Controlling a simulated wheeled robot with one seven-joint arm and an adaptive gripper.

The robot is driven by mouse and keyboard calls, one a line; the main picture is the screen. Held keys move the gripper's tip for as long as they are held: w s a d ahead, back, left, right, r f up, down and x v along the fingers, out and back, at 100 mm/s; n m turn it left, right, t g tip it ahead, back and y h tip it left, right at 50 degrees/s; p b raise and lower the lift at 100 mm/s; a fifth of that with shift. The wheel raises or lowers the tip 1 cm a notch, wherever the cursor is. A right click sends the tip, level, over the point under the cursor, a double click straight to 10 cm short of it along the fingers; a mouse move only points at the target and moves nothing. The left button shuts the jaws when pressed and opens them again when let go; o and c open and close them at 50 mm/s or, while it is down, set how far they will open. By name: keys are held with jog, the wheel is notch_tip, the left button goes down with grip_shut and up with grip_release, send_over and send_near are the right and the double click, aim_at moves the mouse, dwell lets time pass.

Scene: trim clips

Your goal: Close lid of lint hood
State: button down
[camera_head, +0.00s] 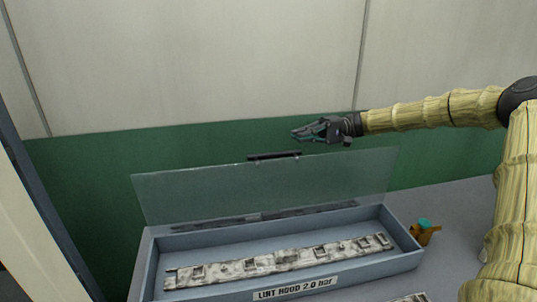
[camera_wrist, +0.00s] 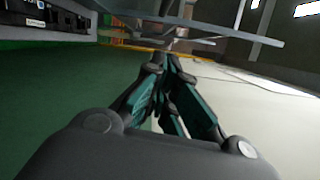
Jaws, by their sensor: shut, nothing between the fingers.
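The lint hood (camera_head: 384,268) is a shallow grey-blue box with a label on its front reading "LINT HOOD 2.0 bar". Its clear lid (camera_head: 262,187) stands open, raised at the back, with a dark handle (camera_head: 274,155) on its top edge. My gripper (camera_head: 296,133) is shut and empty. In the head view it appears just above and right of the handle, pointing left. The wrist view shows its closed fingers (camera_wrist: 168,85) with a pale flat panel edge (camera_wrist: 225,32) crossing above them, probably the lid. I cannot tell whether they touch.
A speckled grey strip with square openings (camera_head: 278,261) lies inside the box. A small brown and teal object (camera_head: 424,232) stands on the grey table (camera_head: 455,215) right of the box. A green and pale wall (camera_head: 90,165) rises behind.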

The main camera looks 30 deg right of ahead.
jog(key=s+a+p, duration=0.3)
jog(key=a+p, duration=0.1)
jog(key=a, duration=0.7)
jog(key=shift+f, duration=0.2)
jog(key=shift+d, duration=0.1)
jog(key=shift+s+b, duration=0.15)
jog(key=shift+b, duration=0.2)
